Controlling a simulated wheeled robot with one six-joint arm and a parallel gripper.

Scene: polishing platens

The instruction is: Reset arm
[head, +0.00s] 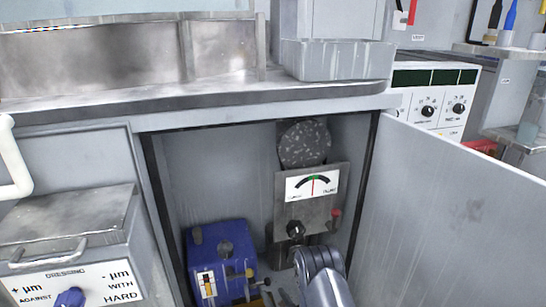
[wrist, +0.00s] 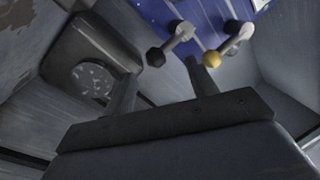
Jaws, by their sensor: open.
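My gripper (wrist: 160,70) shows in the wrist view with its two dark fingers apart and nothing visible between them. Just beyond the fingertips are two levers, one with a black knob (wrist: 155,57) and one with a yellow knob (wrist: 211,59). They are by a blue unit (wrist: 190,15). In the head view my arm reaches into the open cabinet at the lower middle, and the fingers cannot be made out there. The blue unit (head: 222,240) stands inside the cabinet, left of my arm. Whether the fingers touch a lever is unclear.
A gauge panel (head: 311,185) with a dial and a speckled disc (head: 305,143) is at the cabinet's back, behind my arm. The open cabinet door (head: 440,215) stands to the right. The counter edge (head: 220,105) runs above. A grey dressing box (head: 70,235) is at left.

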